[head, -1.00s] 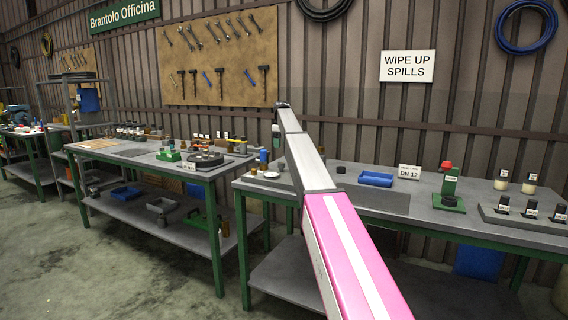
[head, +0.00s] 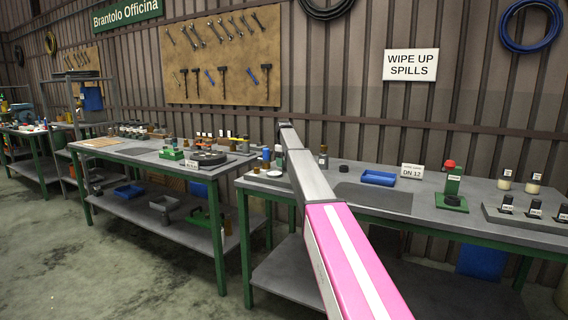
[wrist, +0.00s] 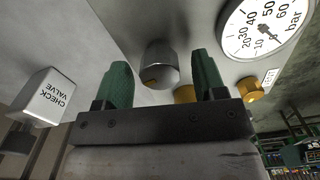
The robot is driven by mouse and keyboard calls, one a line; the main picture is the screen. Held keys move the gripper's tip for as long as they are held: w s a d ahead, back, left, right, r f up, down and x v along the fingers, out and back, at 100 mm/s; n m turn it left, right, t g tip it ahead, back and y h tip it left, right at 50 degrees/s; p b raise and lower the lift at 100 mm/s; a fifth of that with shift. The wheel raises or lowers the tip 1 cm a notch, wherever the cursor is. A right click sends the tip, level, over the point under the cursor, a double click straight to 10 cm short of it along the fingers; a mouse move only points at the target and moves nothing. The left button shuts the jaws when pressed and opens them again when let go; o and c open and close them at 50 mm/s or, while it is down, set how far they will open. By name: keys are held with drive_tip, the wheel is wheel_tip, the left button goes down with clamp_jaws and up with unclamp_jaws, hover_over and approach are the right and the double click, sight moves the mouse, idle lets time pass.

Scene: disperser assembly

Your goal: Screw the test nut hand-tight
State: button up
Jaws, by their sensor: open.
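In the wrist view my gripper (wrist: 162,90) is open, its two green fingers apart with nothing between their pads. A silver-grey knurled or faceted nut-like piece (wrist: 160,60) with a brass-coloured centre sits just beyond the fingertips, roughly between them, on a pale grey surface. It looks like the test nut, though no label shows on it. It appears apart from both fingers. In the head view my gripper cannot be made out clearly at the far end of my arm, and the nut cannot be picked out.
In the wrist view a round pressure gauge (wrist: 266,28) marked bar is at upper right, with a brass fitting (wrist: 250,90) below it. A white CHECK VALVE block (wrist: 48,97) stands at left. In the head view a blue tray (head: 378,178) lies on the right bench (head: 330,192).

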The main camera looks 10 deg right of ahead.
drive_tip(key=c, duration=0.9)
drive_tip(key=shift+m, duration=0.4)
drive_tip(key=m, duration=0.3)
drive_tip(key=shift+m, duration=2.1)
drive_tip(key=o, duration=0.9)
